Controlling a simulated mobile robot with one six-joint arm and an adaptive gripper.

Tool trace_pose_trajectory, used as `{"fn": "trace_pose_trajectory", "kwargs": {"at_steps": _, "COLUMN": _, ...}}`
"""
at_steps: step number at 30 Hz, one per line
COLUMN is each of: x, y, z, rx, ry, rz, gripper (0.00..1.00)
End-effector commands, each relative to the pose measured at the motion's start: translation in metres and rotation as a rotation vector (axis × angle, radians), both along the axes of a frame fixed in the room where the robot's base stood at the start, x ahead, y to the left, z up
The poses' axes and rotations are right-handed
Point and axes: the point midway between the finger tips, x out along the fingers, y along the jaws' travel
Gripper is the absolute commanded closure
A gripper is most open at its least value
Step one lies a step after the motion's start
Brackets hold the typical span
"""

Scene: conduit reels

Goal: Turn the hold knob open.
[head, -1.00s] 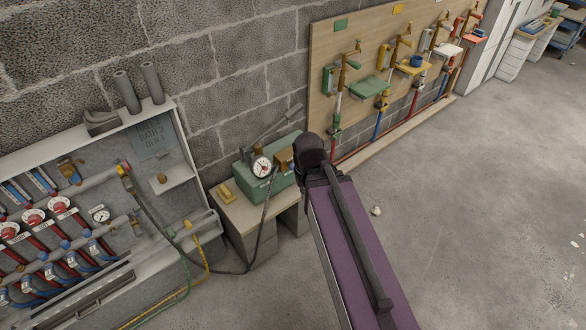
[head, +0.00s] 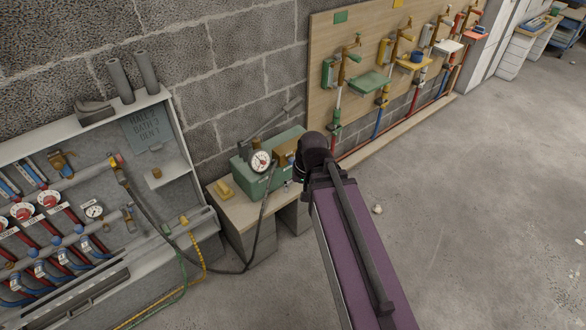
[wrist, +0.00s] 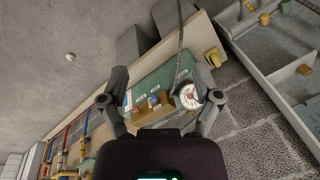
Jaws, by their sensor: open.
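The green test pump (head: 270,172) stands on a small bench by the wall, with a round white gauge (head: 260,161) on its front. In the wrist view the pump body (wrist: 150,75) lies between and beyond the fingers, and the gauge (wrist: 188,95) is near the right finger. A small blue knob (wrist: 152,100) and a reddish fitting show by an ochre block (wrist: 185,98) on the pump. I cannot tell which is the hold knob. My gripper (wrist: 163,105) is open and empty, facing the pump. My arm hides it in the head view.
A grey hose runs from the pump to the manifold cabinet (head: 182,120) at left. A yellow block (head: 224,190) sits on the bench (head: 245,212). A wooden board (head: 325,60) with taps stands at the right along the wall. The floor at right is mostly clear.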

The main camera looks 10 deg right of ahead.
Motion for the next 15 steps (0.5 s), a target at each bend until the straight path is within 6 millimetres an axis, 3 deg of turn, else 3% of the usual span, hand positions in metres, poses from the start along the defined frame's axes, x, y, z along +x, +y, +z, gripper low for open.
{"fn": "trace_pose_trajectory", "kwargs": {"at_steps": 1, "x": 0.007, "y": 0.001, "z": -0.019, "rx": 0.031, "ry": -0.013, "rz": -0.031, "gripper": 0.18}}
{"fn": "trace_pose_trajectory", "kwargs": {"at_steps": 15, "x": 0.057, "y": 0.013, "z": -0.080, "rx": 0.346, "ry": -0.103, "rz": -0.329, "gripper": 0.18}}
